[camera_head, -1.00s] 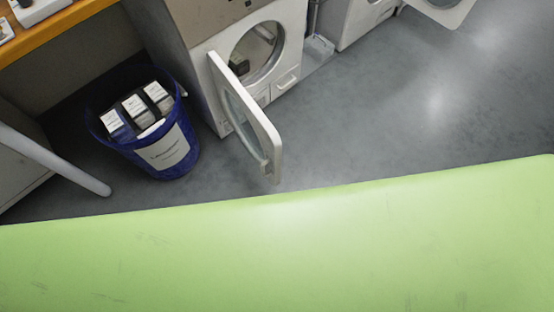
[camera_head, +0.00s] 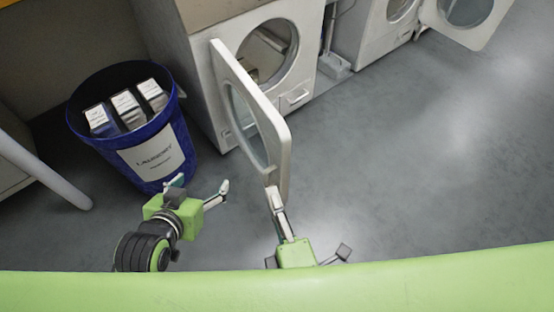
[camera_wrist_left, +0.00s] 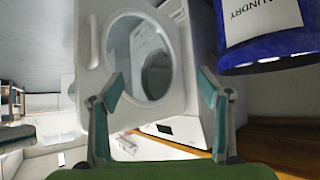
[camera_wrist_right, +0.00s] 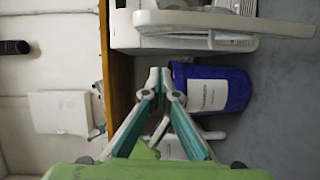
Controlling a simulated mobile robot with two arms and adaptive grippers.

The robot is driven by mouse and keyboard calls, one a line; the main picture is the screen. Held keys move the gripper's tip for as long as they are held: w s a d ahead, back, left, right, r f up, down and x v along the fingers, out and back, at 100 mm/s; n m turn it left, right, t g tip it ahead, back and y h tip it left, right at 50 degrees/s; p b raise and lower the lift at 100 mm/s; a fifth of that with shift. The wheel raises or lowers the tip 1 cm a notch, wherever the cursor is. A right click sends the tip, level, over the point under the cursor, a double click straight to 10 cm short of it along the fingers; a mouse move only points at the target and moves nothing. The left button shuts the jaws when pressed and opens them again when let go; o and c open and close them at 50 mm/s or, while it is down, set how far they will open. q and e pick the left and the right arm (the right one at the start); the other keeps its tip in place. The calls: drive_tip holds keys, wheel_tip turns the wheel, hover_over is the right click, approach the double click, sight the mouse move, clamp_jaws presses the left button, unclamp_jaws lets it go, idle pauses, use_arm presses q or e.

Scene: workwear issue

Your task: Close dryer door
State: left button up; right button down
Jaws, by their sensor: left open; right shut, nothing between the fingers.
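The white dryer (camera_head: 205,70) stands at the top centre of the head view. Its door (camera_head: 279,140) with a round window is swung open toward me. My right gripper (camera_head: 272,192) is shut and empty, its tips at the door's lower free edge; I cannot tell if they touch. In the right wrist view the door (camera_wrist_right: 225,22) spans the top, beyond the closed tips. My left gripper (camera_head: 200,185) is open and empty, left of the door and in front of the bin. In the left wrist view the door (camera_wrist_left: 95,75) lies ahead, beyond the spread fingers.
The grey floor (camera_head: 410,170) to the right is clear.

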drive_tip(key=r, duration=0.2)
use_arm(q)
drive_tip(key=s+a+f+g+y+p, duration=0.1)
drive_tip(key=s+a+f+g, duration=0.1)
drive_tip(key=s, duration=0.5)
drive_tip(key=s+a+f+g+p, duration=0.2)
drive_tip(key=s+g, duration=0.2)
drive_tip(key=s, duration=0.2)
drive_tip(key=shift+s+a+f+g+y, duration=0.2)
drive_tip(key=shift+s+f+g+y, duration=0.2)
use_arm(e)
hover_over(277, 148)
drive_tip(key=a+v, duration=0.1)
drive_tip(key=v, duration=0.3)
drive_tip(key=shift+w+a+r+t+y, duration=0.1)
drive_tip(key=shift+w+a+t+y, duration=0.05)
drive_tip(key=shift+t+y, duration=0.15)
